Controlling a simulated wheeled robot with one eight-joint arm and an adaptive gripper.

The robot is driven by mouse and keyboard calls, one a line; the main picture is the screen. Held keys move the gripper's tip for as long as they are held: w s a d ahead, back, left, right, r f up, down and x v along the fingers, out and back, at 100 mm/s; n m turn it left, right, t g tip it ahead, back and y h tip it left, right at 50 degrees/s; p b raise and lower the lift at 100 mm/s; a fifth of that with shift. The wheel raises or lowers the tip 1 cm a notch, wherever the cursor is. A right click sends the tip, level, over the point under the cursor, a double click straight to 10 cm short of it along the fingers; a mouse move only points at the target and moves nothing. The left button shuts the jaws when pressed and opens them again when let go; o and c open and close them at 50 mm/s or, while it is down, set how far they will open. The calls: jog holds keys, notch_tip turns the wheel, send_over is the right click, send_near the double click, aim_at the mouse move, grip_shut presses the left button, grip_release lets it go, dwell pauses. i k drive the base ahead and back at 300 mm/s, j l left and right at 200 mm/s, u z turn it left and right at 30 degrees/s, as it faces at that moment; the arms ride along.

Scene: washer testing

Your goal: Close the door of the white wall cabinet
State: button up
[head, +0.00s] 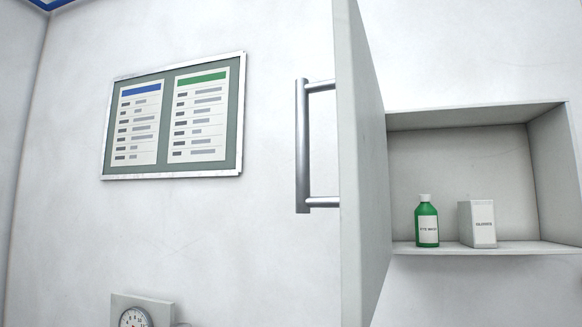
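The white wall cabinet (456,119) is at the right of the head view, with its inside showing. Its white door (363,170) stands wide open, swung out from the cabinet's left side and seen nearly edge-on. A grey metal bar handle (302,146) is fixed upright on the door's outer face, which is turned to the left. My gripper is not in view.
Inside the cabinet stand a green bottle (427,224) with a white cap and a white box (477,224). A framed notice board (173,117) hangs on the wall at left. A round gauge (135,317) shows at the bottom edge. The wall between board and handle is bare.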

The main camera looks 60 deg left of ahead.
aim_at(363, 201)
jog(key=k+j+u, duration=0.15)
jog(key=k+j, duration=0.65)
jog(key=k+j+u, duration=0.1)
jog(key=u, duration=0.2)
jog(key=j+u, duration=0.25)
jog(key=k+j, duration=0.05)
